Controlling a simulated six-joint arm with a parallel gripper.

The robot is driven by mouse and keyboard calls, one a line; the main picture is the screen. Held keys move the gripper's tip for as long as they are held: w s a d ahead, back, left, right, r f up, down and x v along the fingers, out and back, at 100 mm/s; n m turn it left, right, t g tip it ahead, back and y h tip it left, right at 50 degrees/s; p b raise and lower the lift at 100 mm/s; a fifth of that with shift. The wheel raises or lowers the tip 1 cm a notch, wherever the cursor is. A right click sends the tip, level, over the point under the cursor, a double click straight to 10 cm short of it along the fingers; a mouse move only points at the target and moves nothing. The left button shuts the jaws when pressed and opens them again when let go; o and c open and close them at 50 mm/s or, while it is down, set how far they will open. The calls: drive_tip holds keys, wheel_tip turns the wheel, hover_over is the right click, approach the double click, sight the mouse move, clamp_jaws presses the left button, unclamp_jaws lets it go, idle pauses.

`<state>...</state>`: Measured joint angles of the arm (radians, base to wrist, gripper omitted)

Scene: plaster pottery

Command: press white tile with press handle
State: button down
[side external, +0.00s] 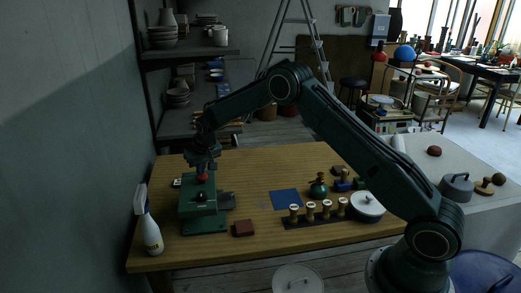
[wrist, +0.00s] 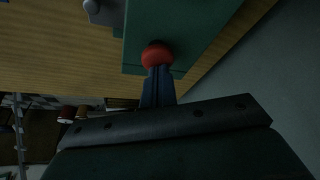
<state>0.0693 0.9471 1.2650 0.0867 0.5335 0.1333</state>
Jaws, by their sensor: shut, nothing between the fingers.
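The green press (side external: 204,215) stands on the left part of the wooden table. Its red ball-shaped handle knob (side external: 202,178) is at the top, and the knob also shows in the wrist view (wrist: 155,55). My gripper (side external: 204,168) is above the press, pointing down at the knob. In the wrist view its closed fingertips (wrist: 156,72) are right at the knob and seem to touch it, with nothing held between them. I cannot make out a white tile in the press. A small whitish item with dark marks (side external: 177,183) lies left of the press, perhaps a tile.
A spray bottle (side external: 149,228) stands left of the press. A reddish-brown block (side external: 243,229) lies to its right. The table's front middle is clear.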

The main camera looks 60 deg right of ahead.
sight(203, 177)
drive_tip(key=shift+f, duration=0.35)
drive_tip(key=shift+s+f, duration=0.25)
drive_tip(key=shift+f, duration=0.7)
drive_tip(key=shift+s+a+f, duration=0.1)
drive_tip(key=shift+a+f, duration=0.05)
drive_tip(key=shift+f, duration=0.9)
drive_tip(key=shift+r, duration=0.2)
drive_tip(key=shift+w+r, duration=0.15)
drive_tip(key=shift+r, duration=1.7)
drive_tip(key=shift+w+r, duration=0.15)
drive_tip(key=shift+r, duration=2.55)
